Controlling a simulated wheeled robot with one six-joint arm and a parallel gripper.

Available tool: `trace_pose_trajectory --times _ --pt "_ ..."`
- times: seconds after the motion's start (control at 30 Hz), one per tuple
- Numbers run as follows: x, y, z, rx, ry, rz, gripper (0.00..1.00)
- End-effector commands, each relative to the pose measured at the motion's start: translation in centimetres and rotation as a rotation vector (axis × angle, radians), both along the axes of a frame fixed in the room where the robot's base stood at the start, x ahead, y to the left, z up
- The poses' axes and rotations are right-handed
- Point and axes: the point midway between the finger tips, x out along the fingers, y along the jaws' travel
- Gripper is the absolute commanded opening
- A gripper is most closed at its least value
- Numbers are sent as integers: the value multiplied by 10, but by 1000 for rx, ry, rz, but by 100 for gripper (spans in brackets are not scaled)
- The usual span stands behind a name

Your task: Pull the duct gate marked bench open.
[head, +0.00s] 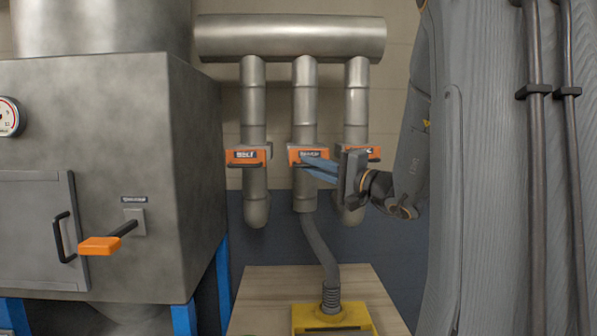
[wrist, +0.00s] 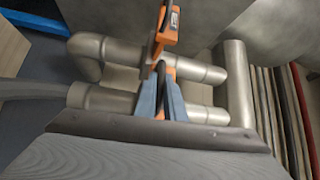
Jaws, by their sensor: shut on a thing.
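The middle duct gate (head: 296,155) is an orange block on the middle grey pipe. Its small dark label seems to read bench. My gripper (head: 309,166) reaches in from the right and its blue fingers are shut on the front handle of this gate. The fingers and jaw hide part of the handle. In the wrist view, the blue fingers (wrist: 160,102) close at the orange bench gate (wrist: 168,69). I cannot tell how far the gate's slide is out.
Another orange gate (head: 248,156) sits on the left pipe, and a third (head: 373,152) on the right pipe is partly hidden by my gripper. A hose (head: 320,245) runs down to a yellow box (head: 332,318) on a wooden bench. A large metal cabinet (head: 90,150) with an orange-handled lever (head: 100,245) stands left.

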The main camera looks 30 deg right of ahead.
Motion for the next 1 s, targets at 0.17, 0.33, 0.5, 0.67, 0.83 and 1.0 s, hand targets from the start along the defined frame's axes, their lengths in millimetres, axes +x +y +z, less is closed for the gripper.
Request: trace_pose_trajectory --times 0.17,0.33,0.5,0.67,0.83,1.0 --pt "-3 1 -2 2 4 3 0" --pt "-3 2 -3 2 5 4 17" --pt "-2 2 -2 1 4 4 17" --pt "-4 1 -2 1 3 4 17" --pt "-23 -7 -7 0 3 0 17" --pt "-49 -17 -11 0 3 0 17"
